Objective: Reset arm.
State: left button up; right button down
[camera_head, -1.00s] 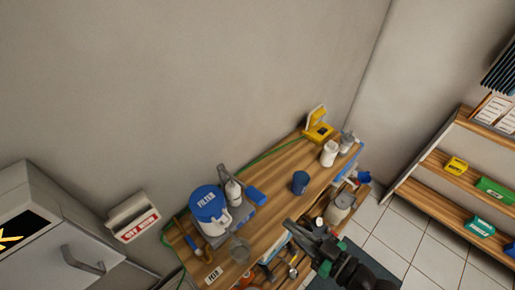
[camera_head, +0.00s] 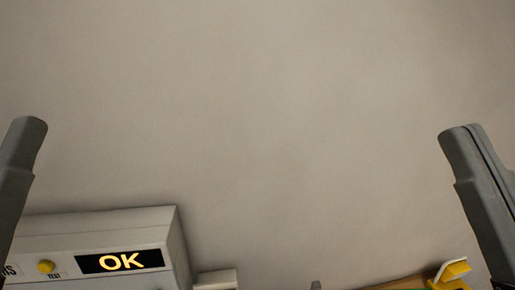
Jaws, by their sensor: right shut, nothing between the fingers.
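My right gripper (camera_head: 462,135) is at the right edge of the head view, pointing up. Its two dark grey fingers lie together with a thin seam between them, shut and empty. My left gripper (camera_head: 27,127) is at the left edge, also pointing up. It shows as one dark grey shape, and I cannot tell whether its fingers are together. Both stand out in front of the bare wall (camera_head: 250,110), wide apart from each other. Neither is seen touching anything.
A white cabinet (camera_head: 80,227) with a lit "OK" display (camera_head: 122,262) and a yellow button (camera_head: 46,267) is at the lower left. A yellow open case (camera_head: 455,271) and a strip of wooden bench (camera_head: 398,284) show at the lower right. The middle is clear.

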jog(key=d+r+m+h+p, duration=0.1)
jog(key=r+m+h+p, duration=0.1)
jog(key=r+p, duration=0.8)
jog(key=d+r+m+t+h+p, duration=0.1)
jog(key=d+r+m+h+p, duration=0.1)
jog(key=r+p, duration=0.8)
jog(key=shift+r+m+h+p, duration=0.3)
jog(key=shift+r+m+p, duration=0.1)
jog(key=shift+r+m, duration=0.45)
jog(key=shift+s, duration=0.1)
dwell(0.5)
